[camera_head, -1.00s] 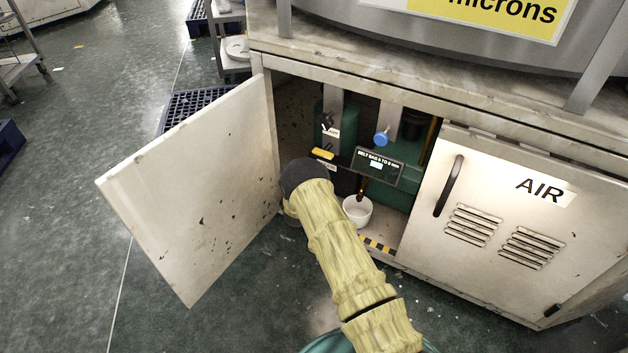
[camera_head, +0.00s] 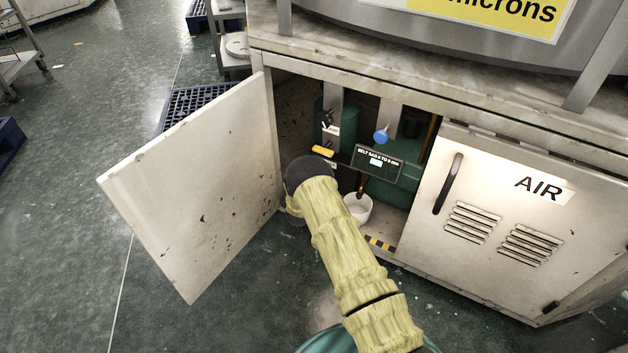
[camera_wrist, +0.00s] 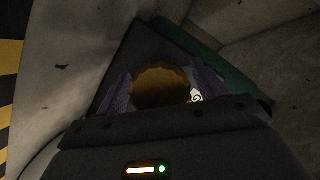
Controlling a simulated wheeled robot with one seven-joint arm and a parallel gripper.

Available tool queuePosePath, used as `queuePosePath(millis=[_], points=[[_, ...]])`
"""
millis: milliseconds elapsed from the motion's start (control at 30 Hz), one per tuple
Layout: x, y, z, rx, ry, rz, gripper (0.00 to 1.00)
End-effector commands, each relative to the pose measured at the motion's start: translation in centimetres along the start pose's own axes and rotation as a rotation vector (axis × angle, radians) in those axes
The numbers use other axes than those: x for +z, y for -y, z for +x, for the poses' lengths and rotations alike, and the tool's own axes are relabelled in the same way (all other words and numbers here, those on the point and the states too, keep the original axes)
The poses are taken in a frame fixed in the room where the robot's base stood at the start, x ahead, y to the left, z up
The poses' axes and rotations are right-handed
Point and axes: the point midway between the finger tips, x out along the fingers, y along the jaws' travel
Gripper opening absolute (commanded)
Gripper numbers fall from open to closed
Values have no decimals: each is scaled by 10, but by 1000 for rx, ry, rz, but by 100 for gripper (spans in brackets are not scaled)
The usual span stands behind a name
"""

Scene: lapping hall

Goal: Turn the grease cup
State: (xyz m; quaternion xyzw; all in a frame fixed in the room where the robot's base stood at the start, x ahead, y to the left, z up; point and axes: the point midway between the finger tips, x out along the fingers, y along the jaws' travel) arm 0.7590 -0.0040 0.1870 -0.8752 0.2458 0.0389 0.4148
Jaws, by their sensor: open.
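A round, ridged, brass-coloured cap (camera_wrist: 160,86), which looks like the grease cup, shows in the wrist view. My gripper (camera_wrist: 161,88) is open, with one purple-grey finger on each side of the cap. I cannot tell whether the fingers touch it. In the head view my arm reaches into the open left bay of the white cabinet (camera_head: 440,285). My arm hides the gripper there, and I cannot make out the cap in that view.
The open cabinet door (camera_head: 195,190) stands left of my arm. Inside the bay are a blue knob (camera_head: 381,136), a yellow handle (camera_head: 323,151), a dark sign (camera_head: 378,165) and a white cup (camera_head: 358,208). The closed AIR door (camera_head: 500,225) is on the right.

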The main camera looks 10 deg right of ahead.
Motion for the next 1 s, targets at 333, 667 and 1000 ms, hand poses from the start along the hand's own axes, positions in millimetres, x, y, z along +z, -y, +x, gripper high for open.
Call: queuePosePath(millis=[333,667,1000], points=[[-2,4,-21,0,2,0,69],[-3,4,-82,0,4,-3,69],[-2,3,-149,0,3,-3,69]])
